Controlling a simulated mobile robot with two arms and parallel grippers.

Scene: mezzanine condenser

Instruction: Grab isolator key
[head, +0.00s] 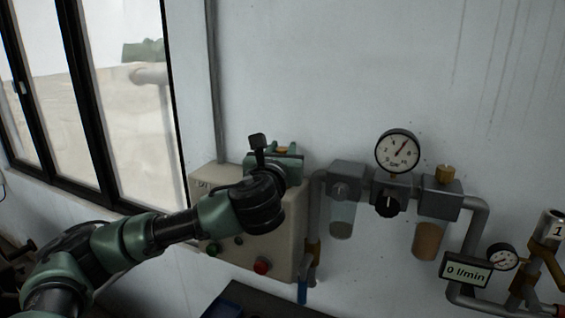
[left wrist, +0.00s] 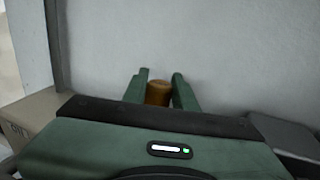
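My left gripper (head: 281,150) is in front of the wall, at the top edge of a beige control box. In the left wrist view, its two green fingers (left wrist: 160,80) stand on either side of a short brown, brass-coloured cylinder (left wrist: 158,93). A bit of this colour also shows behind the gripper in the head view. I cannot tell whether the cylinder is the isolator key, or whether the fingers touch it. My gripper body hides its lower part. My right gripper is in neither view.
The control box (head: 290,215) has a green button (head: 213,248) and a red button (head: 262,265). To its right, pipework carries a pressure gauge (head: 398,151), a regulator knob (head: 389,202) and a flow display (head: 466,270). A window (head: 130,95) is at the left. The wall above is clear.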

